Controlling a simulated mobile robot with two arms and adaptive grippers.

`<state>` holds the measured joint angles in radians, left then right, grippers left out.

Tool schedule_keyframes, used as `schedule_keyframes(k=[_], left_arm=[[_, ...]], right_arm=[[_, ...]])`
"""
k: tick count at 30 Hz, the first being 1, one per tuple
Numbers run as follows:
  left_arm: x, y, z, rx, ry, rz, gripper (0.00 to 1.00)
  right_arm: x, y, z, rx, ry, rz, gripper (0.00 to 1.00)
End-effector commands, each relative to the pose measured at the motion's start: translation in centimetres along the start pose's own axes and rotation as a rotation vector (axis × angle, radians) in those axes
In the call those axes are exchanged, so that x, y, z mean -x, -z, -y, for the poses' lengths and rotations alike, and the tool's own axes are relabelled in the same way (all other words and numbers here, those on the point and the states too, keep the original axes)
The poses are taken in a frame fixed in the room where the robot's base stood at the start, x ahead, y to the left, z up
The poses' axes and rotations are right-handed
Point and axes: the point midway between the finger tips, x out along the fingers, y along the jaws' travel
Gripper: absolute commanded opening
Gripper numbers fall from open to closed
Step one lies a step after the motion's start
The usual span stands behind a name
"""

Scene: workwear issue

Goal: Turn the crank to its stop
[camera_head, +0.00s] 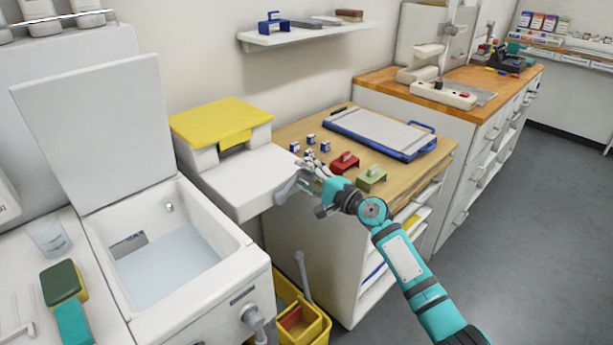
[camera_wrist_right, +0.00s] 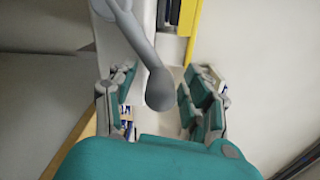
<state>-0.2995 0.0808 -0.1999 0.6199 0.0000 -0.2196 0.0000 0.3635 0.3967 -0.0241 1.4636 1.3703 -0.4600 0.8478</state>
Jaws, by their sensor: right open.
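The grey crank (camera_head: 286,190) is on the side of a white machine with a yellow top (camera_head: 220,122). In the right wrist view the crank's arm (camera_wrist_right: 135,32) comes down from the top, and its rounded grey grip end (camera_wrist_right: 160,88) lies between my fingers. My right gripper (camera_head: 312,172) is open beside the crank in the head view. In the wrist view its fingers (camera_wrist_right: 165,98) stand on both sides of the grip end, with gaps visible. The crank's hub is partly cut off there. My left gripper is not in view.
A wooden-topped cabinet (camera_head: 300,128) behind the gripper holds a red block (camera_head: 345,162), a green block (camera_head: 371,179), small blue-white items and a blue-rimmed tray (camera_head: 428,152). A white basin (camera_head: 240,236) with raised lid is at left. A yellow bucket (camera_head: 317,328) stands below.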

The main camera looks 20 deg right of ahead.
Motion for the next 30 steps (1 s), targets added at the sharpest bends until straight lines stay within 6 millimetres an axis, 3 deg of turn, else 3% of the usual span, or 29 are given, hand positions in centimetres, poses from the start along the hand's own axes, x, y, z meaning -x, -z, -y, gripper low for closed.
schedule_keyframes(k=[5,15,21,30], left_arm=[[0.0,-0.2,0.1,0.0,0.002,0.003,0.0],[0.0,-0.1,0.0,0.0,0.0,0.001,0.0],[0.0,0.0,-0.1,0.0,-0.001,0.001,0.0],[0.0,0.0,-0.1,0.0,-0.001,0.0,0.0]], right_arm=[[1.1,0.2,-0.1,0.002,-0.001,-0.003,0.49],[8.0,0.0,-0.2,0.002,-0.004,-0.001,0.49],[11.0,-0.2,-0.1,0.001,-0.002,0.001,0.49],[11.9,-0.2,0.0,0.0,-0.001,0.003,0.49]])
